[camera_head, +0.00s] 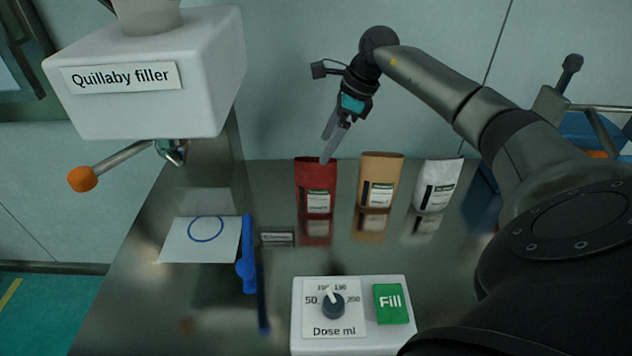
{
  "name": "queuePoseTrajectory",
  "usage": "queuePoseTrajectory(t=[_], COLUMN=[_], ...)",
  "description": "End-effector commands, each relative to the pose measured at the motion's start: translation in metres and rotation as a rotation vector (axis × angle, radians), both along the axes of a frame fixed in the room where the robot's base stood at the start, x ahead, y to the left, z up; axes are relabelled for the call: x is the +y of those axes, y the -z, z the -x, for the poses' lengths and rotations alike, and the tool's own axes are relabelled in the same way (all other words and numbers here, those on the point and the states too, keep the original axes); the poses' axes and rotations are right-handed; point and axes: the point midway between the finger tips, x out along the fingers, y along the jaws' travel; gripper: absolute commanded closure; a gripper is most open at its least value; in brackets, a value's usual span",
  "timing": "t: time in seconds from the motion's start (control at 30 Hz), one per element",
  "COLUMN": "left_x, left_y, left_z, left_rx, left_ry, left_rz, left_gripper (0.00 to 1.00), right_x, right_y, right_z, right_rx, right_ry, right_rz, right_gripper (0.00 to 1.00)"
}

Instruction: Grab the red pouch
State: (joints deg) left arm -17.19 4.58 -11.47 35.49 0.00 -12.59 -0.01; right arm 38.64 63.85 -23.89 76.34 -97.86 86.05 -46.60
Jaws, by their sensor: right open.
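The red pouch (315,186) stands upright on the shiny metal table, leftmost of three pouches, with a pale label on its front. My right gripper (328,147) points down over it from above. Its fingers are open and the lower fingertip overlaps the pouch's top edge in the picture; I cannot tell whether it touches. The tan pouch (379,181) stands just right of the red one, and the white pouch (438,184) stands further right. My left gripper is not in view.
The Quillaby filler (150,110) overhangs the left, with an orange-knobbed lever (84,179). Below lie a white sheet with a blue circle (180,246) and a blue tool (246,265). A dose control box (352,345) sits in front. The tabletop before the pouches is mostly clear.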

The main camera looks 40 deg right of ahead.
Motion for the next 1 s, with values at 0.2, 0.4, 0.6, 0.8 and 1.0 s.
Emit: queuePoseTrajectory(t=[0.2,0.4,0.6,0.8,1.0], left_x=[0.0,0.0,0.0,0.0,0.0], left_y=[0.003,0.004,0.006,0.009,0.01], left_z=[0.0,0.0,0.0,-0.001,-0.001], left_rx=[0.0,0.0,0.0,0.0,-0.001], left_ry=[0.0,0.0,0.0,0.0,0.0], left_rz=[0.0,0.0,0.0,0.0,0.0], left_gripper=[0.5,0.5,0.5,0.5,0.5], right_x=[0.014,0.018,0.02,0.023,0.026], right_y=[0.045,0.063,0.076,0.101,0.114], right_z=[-0.012,-0.019,-0.024,-0.033,-0.037], right_rx=[0.002,-0.001,-0.001,0.001,-0.001], right_ry=[-0.001,0.0,0.002,0.002,0.0], right_rz=[-0.004,-0.002,-0.005,-0.005,-0.001], right_gripper=[0.07,0.07,0.07,0.07,0.07])
